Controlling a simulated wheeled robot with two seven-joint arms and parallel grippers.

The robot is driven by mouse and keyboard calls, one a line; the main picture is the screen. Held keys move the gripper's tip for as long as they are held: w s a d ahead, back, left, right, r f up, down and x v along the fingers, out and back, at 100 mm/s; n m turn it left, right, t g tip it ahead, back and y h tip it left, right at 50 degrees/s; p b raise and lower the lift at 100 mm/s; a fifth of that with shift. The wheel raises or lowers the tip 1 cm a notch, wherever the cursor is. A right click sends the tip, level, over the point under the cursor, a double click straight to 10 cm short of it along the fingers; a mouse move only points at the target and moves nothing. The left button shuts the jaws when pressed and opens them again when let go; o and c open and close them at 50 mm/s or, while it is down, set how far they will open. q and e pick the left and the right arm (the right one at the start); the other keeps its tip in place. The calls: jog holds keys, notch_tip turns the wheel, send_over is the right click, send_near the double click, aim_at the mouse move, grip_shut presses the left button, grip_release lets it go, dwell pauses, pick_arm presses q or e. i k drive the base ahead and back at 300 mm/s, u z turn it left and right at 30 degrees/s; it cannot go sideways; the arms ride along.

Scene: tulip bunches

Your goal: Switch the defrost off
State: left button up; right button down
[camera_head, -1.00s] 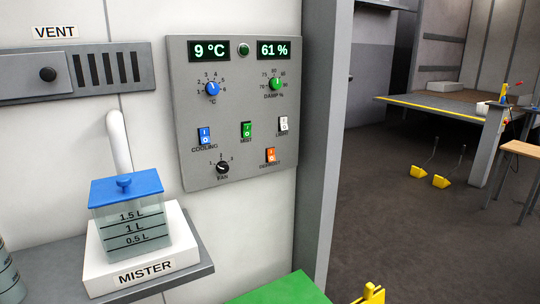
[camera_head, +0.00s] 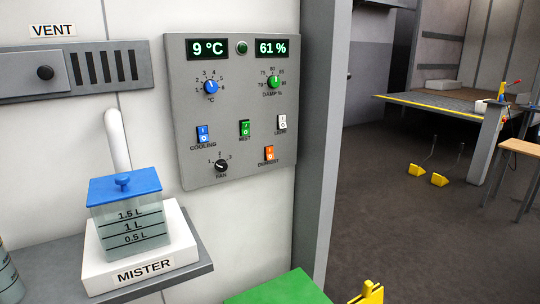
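The orange defrost switch (camera_head: 269,153) is a small rocker at the lower right of the grey control panel (camera_head: 240,174), above its DEFROST label. Marks show on its face, but it is too small to tell which side is pressed. The panel hangs on the white wall and shows 9 °C and 61 %. Neither of my grippers is in view.
Near the defrost switch are the blue cooling switch (camera_head: 202,134), green mist switch (camera_head: 245,128), white light switch (camera_head: 282,122) and black fan knob (camera_head: 221,166). The mister (camera_head: 130,225) stands on a shelf at left. A green surface (camera_head: 280,289) lies below. Open floor is at right.

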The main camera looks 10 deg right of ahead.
aim_at(269, 156)
jog(key=k, duration=0.7)
jog(key=z, duration=0.05)
jog(key=i, duration=1.4)
jog(key=u, duration=1.05)
